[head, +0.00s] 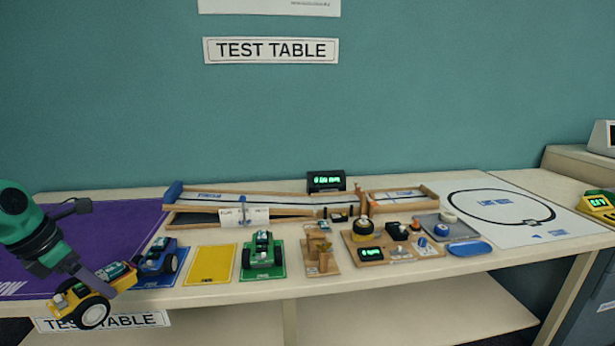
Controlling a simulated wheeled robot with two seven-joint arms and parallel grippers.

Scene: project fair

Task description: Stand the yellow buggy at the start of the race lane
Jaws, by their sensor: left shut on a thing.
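My left gripper (98,282) comes in from the left and is shut on the yellow buggy (72,303). It holds the buggy in front of the table's front edge at the lower left. The buggy looks tilted, with one big black wheel facing me. The race lane, a long white strip with wooden rails (290,207), lies along the back of the table. A blue block stands at its left end and "START"-like blue print, too small to read, is near there. My right gripper is not in view.
A blue buggy (157,258) and a green buggy (262,252) stand on coloured mats, with an empty yellow mat (211,265) between. A purple cloth (120,222) covers the left. Wooden boards with small parts (375,257) stand right of the green buggy. A white line-track sheet (500,235) lies far right.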

